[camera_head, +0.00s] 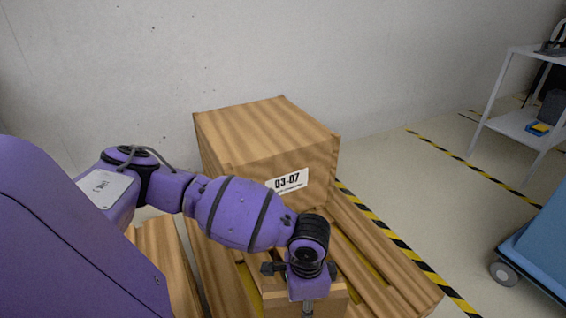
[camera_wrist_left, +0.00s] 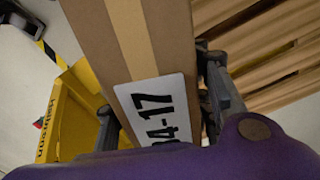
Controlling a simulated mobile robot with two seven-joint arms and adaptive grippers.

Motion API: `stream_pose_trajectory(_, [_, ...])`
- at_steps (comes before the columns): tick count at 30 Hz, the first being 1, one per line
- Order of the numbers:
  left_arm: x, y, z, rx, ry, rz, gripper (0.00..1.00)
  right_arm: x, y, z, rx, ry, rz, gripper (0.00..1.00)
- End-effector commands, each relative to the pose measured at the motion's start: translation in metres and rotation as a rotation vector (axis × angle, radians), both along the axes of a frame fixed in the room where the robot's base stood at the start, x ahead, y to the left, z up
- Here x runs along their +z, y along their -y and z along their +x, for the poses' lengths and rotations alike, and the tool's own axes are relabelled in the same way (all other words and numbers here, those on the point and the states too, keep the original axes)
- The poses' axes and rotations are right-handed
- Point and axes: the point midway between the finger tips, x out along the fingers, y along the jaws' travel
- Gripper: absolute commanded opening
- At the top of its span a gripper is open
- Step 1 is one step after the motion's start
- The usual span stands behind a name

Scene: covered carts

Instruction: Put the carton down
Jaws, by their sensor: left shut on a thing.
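A brown carton (camera_head: 332,309) with a tape strip is at the bottom edge of the head view, above the wooden pallet (camera_head: 396,275). In the left wrist view the carton (camera_wrist_left: 150,45) fills the middle and bears a white label ending in "4-17". My left gripper (camera_wrist_left: 165,108) is shut on it, one finger on each side. In the head view the left gripper (camera_head: 305,292) is above the carton, its fingertips hidden. I cannot tell whether the carton's underside touches the pallet. My right gripper is not in view.
A large wooden-looking box (camera_head: 265,145) labelled 03-07 stands on the pallet behind the carton. A yellow lettered body (camera_wrist_left: 60,115) is beside the carton in the wrist view. A blue cart (camera_head: 540,245) and grey shelf (camera_head: 510,122) stand right, beyond black-yellow floor tape.

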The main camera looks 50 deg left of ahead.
Motion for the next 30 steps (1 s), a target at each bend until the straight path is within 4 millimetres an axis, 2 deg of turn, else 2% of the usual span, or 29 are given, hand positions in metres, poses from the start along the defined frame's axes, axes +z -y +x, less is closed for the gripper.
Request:
stream_pose_trajectory(1, [-0.028, -0.010, -0.009, -0.038, -0.010, 0.003, 0.00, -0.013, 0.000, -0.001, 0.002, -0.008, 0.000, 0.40])
stream_pose_trajectory(3, [-0.055, -0.021, -0.019, -0.102, -0.012, 0.002, 0.00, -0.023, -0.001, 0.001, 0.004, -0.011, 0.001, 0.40])
stream_pose_trajectory(6, [-0.090, -0.037, -0.032, -0.195, -0.010, 0.002, 0.00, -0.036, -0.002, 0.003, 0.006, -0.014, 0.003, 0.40])
stream_pose_trajectory(10, [-0.127, -0.055, -0.050, -0.304, -0.008, 0.001, 0.00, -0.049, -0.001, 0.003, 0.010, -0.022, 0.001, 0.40])
stream_pose_trajectory(13, [-0.146, -0.065, -0.060, -0.371, -0.004, 0.001, 0.00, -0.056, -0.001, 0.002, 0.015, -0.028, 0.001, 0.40])
stream_pose_trajectory(18, [-0.163, -0.075, -0.070, -0.436, 0.001, 0.000, 0.00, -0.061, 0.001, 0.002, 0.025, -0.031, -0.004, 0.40])
stream_pose_trajectory(30, [-0.215, -0.076, -0.072, -0.448, 0.000, -0.002, 0.00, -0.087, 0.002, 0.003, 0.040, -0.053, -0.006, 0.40])
